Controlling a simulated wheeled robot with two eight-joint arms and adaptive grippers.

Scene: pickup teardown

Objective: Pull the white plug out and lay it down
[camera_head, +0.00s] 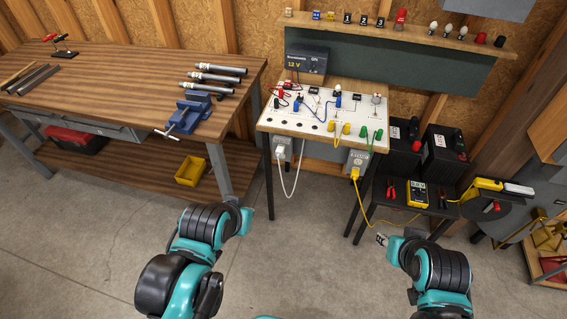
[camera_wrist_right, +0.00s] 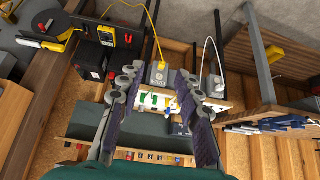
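The white plug (camera_head: 280,153) sits in a grey socket box (camera_head: 284,143) under the front left of the white circuit board (camera_head: 300,121). Its white cable (camera_head: 293,185) hangs in a loop below. In the right wrist view, which is turned over, the white plug (camera_wrist_right: 217,80) shows right of the fingers. My right gripper (camera_wrist_right: 157,76) is open with nothing between its fingers; it is low and right of the plug in the head view (camera_head: 382,239). My left gripper (camera_head: 243,212) is below and left of the plug, its fingers too small to read.
A yellow plug (camera_head: 355,174) sits in a second grey box (camera_head: 357,160) to the right, its cable running to a small table (camera_head: 430,208) with a multimeter (camera_head: 417,194). A wooden workbench (camera_head: 110,80) stands left. The floor in front is clear.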

